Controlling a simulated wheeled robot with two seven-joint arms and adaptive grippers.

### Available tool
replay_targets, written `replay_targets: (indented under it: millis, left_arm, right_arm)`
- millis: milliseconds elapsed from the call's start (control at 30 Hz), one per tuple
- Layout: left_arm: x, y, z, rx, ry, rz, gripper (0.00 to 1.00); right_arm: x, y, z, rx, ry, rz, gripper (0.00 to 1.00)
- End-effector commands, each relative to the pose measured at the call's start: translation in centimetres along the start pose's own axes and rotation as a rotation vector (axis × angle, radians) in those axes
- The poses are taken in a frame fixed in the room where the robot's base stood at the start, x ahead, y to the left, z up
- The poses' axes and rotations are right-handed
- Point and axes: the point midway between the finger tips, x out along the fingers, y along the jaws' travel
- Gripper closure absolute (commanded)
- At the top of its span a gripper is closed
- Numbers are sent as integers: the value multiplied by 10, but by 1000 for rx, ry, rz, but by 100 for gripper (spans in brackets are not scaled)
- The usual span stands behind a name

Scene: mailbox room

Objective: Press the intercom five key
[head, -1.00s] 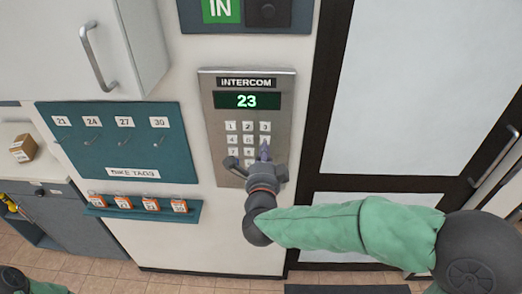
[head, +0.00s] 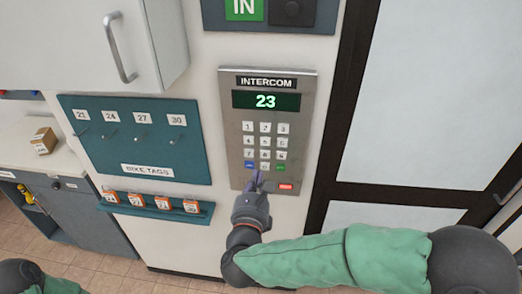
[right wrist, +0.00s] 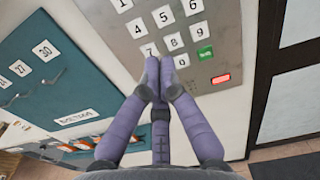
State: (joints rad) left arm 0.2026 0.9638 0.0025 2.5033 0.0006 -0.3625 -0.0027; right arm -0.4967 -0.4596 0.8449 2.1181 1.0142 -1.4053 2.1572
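The intercom (head: 309,107) is a grey wall panel with a dark display (head: 266,101) reading 23 in green. Its five key (head: 264,141) is the middle key of the second row and is uncovered. The five key also shows at the top of the right wrist view (right wrist: 163,16). My right gripper (head: 256,180) is below it, at the panel's lower edge. In the right wrist view the gripper's purple fingers (right wrist: 160,65) are together and empty, with their tips over the lower left of the keypad. Contact with the panel cannot be told. My left gripper is out of view.
A teal bike tag board (head: 140,150) with hooks and a shelf (head: 160,208) of orange tags are left of the panel. A cabinet (head: 110,40) with a handle is above. A dark-framed door (head: 350,110) is to the right.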

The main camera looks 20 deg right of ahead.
Motion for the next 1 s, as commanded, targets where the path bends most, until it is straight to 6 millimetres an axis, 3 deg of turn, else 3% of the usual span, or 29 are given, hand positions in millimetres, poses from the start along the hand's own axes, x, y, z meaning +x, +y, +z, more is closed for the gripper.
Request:
replay_targets:
  millis: [200,667,867,1000]
  left_arm:
    - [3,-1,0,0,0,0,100]
    - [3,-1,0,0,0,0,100]
    - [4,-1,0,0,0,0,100]
    - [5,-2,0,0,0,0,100]
  right_arm:
    - [-7,5,-3,130,-1,-1,100]
    - [-4,5,-3,144,0,-3,100]
    - [16,4,-4,142,2,-7,100]
    - [41,4,-4,142,1,-7,100]
